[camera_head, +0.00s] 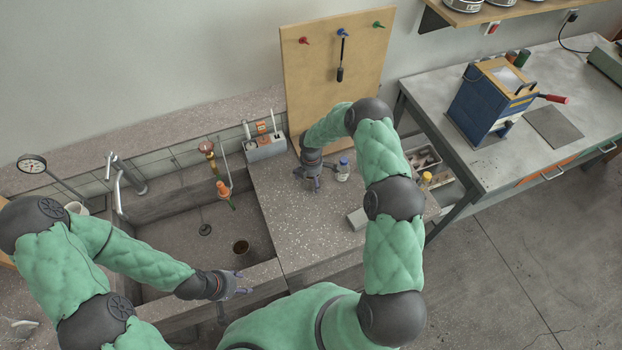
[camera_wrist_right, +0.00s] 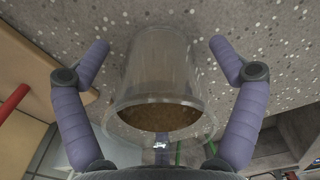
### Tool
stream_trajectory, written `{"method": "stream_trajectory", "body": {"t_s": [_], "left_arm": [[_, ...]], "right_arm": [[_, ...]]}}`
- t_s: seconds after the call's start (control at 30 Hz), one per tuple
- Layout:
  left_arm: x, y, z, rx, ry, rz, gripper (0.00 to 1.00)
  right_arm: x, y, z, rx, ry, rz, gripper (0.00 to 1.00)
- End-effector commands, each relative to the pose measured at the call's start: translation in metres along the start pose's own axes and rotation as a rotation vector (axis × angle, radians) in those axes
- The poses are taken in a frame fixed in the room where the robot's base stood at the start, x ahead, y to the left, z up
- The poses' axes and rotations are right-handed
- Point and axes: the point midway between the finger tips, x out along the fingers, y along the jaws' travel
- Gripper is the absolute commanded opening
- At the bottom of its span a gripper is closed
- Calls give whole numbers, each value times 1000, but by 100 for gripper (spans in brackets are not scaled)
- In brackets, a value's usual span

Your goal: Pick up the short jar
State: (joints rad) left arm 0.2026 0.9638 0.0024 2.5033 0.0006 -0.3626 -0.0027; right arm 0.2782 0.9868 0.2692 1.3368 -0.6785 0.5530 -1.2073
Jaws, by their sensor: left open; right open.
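A clear jar with brown contents (camera_wrist_right: 160,75) stands between the fingers of my right gripper in the right wrist view. My right gripper (camera_head: 309,181) is open, one finger on each side of the jar, with visible gaps. In the head view the gripper is low over the speckled bench top, and I cannot clearly make out this jar there. My left gripper (camera_head: 238,287) is open and empty near the front edge of the sink.
A wooden tool board (camera_head: 325,60) stands behind.

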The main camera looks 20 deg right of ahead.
Motion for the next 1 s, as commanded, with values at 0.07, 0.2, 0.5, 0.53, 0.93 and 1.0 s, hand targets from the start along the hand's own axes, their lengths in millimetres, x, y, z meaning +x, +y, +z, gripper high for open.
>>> {"method": "stream_trajectory", "body": {"t_s": [0.07,0.2,0.5,0.53,0.93,1.0], "left_arm": [[0,0,0,0,0,0,50],[0,0,0,0,0,0,50],[0,0,0,0,0,0,50],[0,0,0,0,0,0,50],[2,-1,0,0,0,0,50],[4,-1,0,0,0,0,50]], "right_arm": [[0,0,0,0,0,0,88],[0,0,0,0,0,-1,48],[0,0,0,0,0,-1,29],[0,0,0,0,0,-1,29],[-18,1,0,0,-1,2,29],[-30,1,0,0,-1,3,29]]}}
